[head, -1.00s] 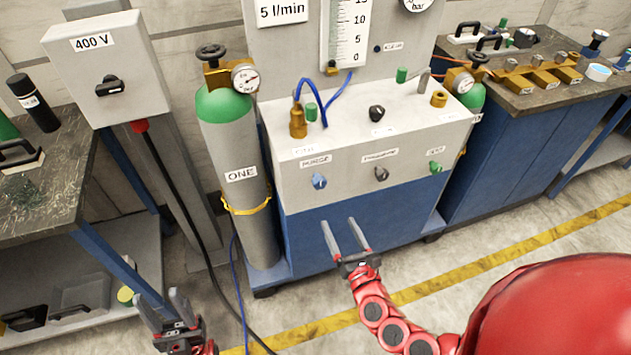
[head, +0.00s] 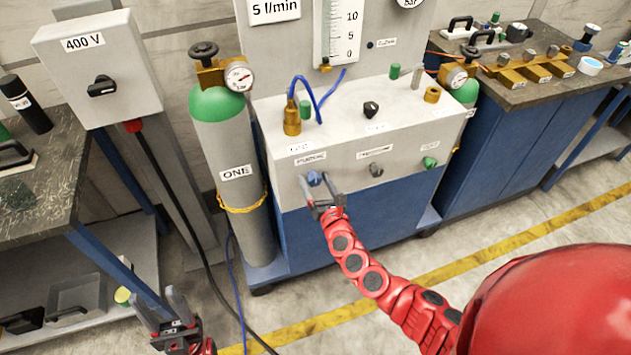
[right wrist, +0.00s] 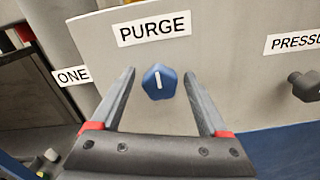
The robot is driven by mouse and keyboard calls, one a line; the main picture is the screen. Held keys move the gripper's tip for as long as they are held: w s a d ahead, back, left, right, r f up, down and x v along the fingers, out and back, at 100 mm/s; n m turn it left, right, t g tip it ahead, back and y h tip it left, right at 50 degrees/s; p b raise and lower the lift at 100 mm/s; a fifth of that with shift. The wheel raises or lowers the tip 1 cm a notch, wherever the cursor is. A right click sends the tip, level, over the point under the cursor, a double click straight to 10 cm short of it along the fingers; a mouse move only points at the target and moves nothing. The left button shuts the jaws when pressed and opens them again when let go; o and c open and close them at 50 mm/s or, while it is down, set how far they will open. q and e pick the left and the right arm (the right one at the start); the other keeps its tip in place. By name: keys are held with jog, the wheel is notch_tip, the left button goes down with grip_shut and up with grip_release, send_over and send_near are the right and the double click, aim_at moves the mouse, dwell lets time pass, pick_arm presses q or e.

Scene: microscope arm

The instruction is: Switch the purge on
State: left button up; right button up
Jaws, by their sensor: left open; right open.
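The blue purge knob (head: 314,178) is on the front of the white cabinet, under the PURGE label (head: 311,159). In the right wrist view the knob (right wrist: 159,82) shows a white line that stands nearly upright. My right gripper (head: 318,185) is open at the knob. In the right wrist view its fingers (right wrist: 162,85) stand on either side of the knob, with gaps between; I cannot tell how deep they reach around it. My left gripper (head: 168,303) is open and empty at the lower left, away from the cabinet.
A grey knob (head: 376,169) and a green knob (head: 430,162) are to the right on the same panel. A gas cylinder (head: 235,150) marked ONE stands left of the cabinet. A 400 V box (head: 100,75) is further left. A black cable (head: 185,220) hangs to the floor.

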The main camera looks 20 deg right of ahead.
grip_shut()
dwell(0.4)
